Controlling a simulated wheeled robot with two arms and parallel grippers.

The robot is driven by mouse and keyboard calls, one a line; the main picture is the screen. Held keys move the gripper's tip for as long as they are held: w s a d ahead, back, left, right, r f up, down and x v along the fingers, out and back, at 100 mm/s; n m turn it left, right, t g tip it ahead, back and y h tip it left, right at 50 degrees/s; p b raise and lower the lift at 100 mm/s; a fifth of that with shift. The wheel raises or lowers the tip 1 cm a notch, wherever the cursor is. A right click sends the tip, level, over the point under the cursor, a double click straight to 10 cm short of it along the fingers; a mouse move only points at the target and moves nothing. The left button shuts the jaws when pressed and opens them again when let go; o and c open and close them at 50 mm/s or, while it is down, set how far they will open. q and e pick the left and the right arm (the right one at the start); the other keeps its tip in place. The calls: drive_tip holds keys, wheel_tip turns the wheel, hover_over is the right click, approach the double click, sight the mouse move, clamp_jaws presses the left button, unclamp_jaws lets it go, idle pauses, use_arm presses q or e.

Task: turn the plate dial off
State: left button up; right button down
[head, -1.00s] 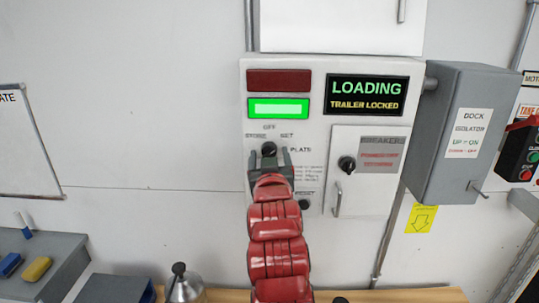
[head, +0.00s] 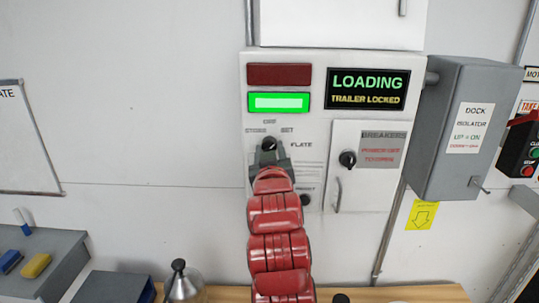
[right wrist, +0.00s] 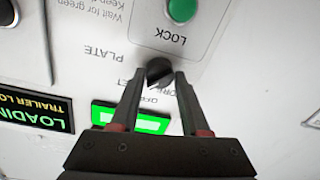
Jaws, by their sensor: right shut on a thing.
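The plate dial (head: 269,144) is a small black knob on the white control panel (head: 312,65), with the labels STORE, OFF and SET around its top and PLATE to its right. My right gripper (head: 269,151) is shut on the dial, coming from below. In the right wrist view the dial (right wrist: 159,71) sits between the two fingertips of the right gripper (right wrist: 158,78). I cannot tell which label its pointer faces. My left gripper is not in view.
Above the dial are a lit green lamp (head: 279,103) and a dark red one (head: 279,75). The sign (head: 367,90) reads LOADING, TRAILER LOCKED. A breaker door (head: 366,185) with a black knob (head: 347,159) is to the right. A green LOCK button (right wrist: 181,9) is near the dial.

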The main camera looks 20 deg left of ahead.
drive_tip(key=n+b, duration=0.1)
drive_tip(key=n, duration=0.4)
drive_tip(key=shift+n+b, duration=0.3)
drive_tip(key=shift+b, duration=0.1)
drive_tip(key=shift+r+n+g+h+p, duration=0.1)
drive_tip(key=shift+n+g+h+p, duration=0.25)
drive_tip(key=shift+n, duration=1.15)
drive_tip(key=shift+c, duration=2)
unclamp_jaws()
